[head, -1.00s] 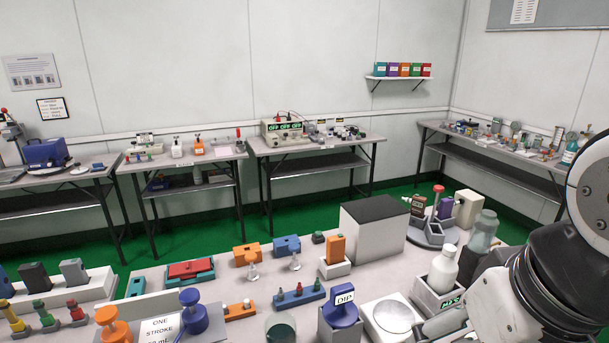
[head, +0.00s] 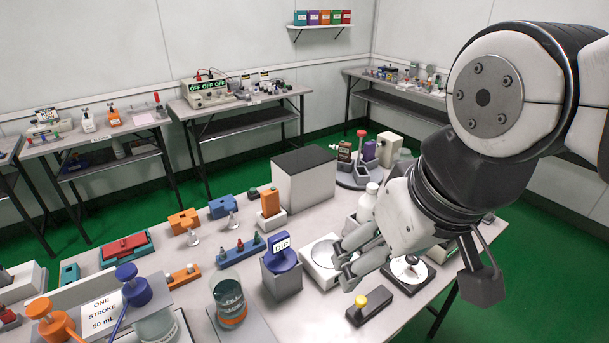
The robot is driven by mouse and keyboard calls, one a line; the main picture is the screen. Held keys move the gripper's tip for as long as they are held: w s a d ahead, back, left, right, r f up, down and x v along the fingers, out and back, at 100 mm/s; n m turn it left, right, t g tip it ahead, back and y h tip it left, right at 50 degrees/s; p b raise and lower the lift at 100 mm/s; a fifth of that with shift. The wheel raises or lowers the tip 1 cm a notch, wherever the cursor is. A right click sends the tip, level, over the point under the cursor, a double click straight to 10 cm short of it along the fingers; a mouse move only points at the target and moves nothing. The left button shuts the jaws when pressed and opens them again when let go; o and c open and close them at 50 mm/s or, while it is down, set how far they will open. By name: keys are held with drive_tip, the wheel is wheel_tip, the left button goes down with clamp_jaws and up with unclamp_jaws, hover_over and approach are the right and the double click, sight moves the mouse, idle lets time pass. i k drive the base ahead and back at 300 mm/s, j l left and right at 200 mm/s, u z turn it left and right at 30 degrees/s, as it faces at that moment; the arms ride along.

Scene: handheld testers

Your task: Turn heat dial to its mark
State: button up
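A round white dial plate with a dark centre and pointer (head: 411,268) sits on a black-edged base, just right of and below my gripper. It may be the heat dial, but no label on it is readable. A white square unit with a round plate (head: 322,256) stands left of the fingers; I cannot tell whether it carries a dial. My gripper (head: 343,267) points left over the bench, its fingers apart and nothing visible between them. My wrist and hand hide part of the bench behind them.
A yellow-knobbed black block (head: 368,305) lies near the front edge. A blue DIP holder (head: 282,262) and a glass beaker (head: 229,301) stand left. A white bottle (head: 367,203) and a grey box (head: 304,180) stand behind. Little bench is free around the fingers.

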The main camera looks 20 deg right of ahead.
sight(411, 258)
drive_tip(key=z, duration=0.55)
drive_tip(key=l+z, duration=0.1)
drive_tip(key=k+l+u, duration=0.15)
drive_tip(key=l, duration=0.2)
drive_tip(key=i+j+z, duration=0.15)
drive_tip(key=j, duration=0.15)
